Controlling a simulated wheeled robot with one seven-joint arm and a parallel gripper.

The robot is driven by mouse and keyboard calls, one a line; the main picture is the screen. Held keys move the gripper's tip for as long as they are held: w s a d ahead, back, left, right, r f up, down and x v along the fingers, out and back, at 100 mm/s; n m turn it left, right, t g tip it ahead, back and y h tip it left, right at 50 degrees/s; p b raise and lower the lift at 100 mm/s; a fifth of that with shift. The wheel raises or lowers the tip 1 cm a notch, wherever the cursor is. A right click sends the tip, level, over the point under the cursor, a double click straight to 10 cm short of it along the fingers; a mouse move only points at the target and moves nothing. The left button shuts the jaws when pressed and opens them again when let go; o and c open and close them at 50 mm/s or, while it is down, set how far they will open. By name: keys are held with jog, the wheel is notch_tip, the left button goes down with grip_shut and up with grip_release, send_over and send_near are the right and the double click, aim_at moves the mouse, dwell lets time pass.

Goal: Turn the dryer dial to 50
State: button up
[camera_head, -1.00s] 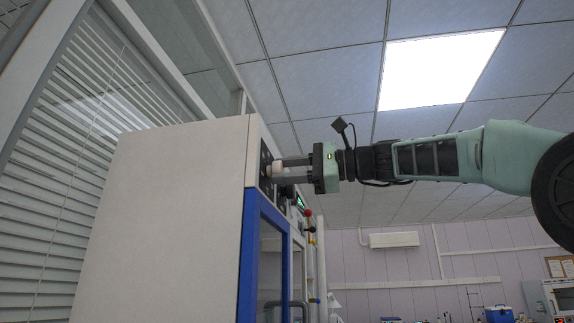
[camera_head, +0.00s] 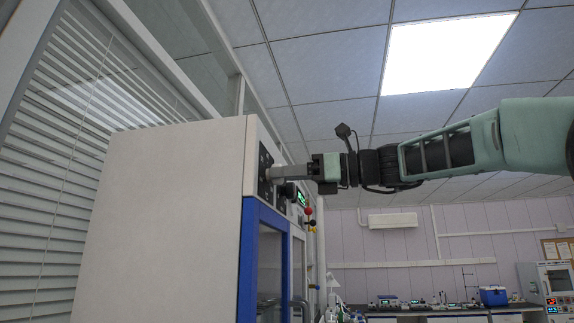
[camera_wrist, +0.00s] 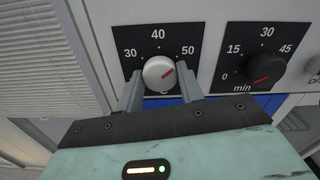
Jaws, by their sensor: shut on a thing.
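The dryer (camera_head: 170,215) is a tall white cabinet with a blue-framed door, at the left of the head view. Its temperature dial (camera_wrist: 155,68) is a silver-white round knob on a black plate marked 30, 40 and 50, in the wrist view. The knob's red mark points up and right, roughly toward the 50. My gripper (camera_wrist: 159,90) is shut on the dial, one finger on each side. In the head view my gripper (camera_head: 271,174) reaches the panel from the right, and its fingers hide the dial.
A black minute dial (camera_wrist: 265,70) with a red mark sits close to the right of the temperature dial. Window blinds (camera_head: 50,190) stand left of the dryer. A far bench holds a blue box (camera_head: 493,297) and lab items.

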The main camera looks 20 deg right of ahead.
jog(key=shift+f+m+p, duration=0.1)
jog(key=shift+m+p, duration=0.4)
jog(key=shift+m, duration=0.4)
jog(key=shift+f, duration=0.15)
jog(key=o, duration=1)
jog(key=b+v, duration=0.5)
jog(key=v, duration=1.2)
jog(key=shift+d, duration=0.25)
jog(key=shift+s, duration=0.1)
